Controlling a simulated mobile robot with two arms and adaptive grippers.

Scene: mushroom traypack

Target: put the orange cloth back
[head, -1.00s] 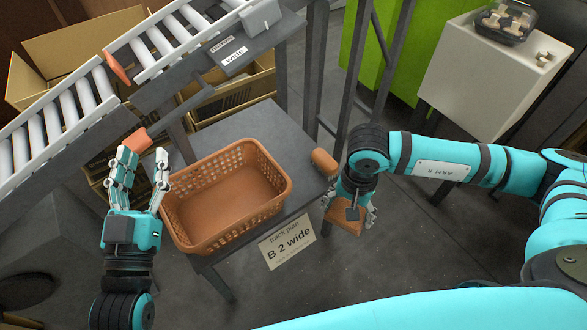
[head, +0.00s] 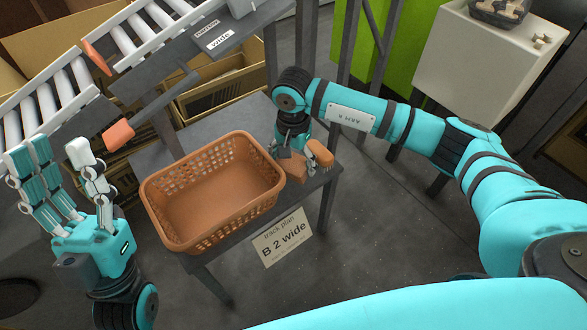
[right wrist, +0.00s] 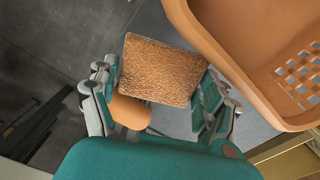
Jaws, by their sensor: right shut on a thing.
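The orange cloth (head: 294,166) is a folded, rough-textured square pad. In the right wrist view the cloth (right wrist: 163,70) lies between the fingers of my right gripper (right wrist: 160,92). In the head view my right gripper (head: 291,150) is shut on it at the table's right end, just right of the orange basket (head: 208,195). I cannot tell whether the cloth touches the table. My left gripper (head: 62,175) is open and empty, left of the basket.
A rounded orange piece (head: 320,152) sits at the right edge of the grey table (head: 200,132), beside the cloth. A roller conveyor (head: 45,105) runs behind. A white stand (head: 480,60) is at back right.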

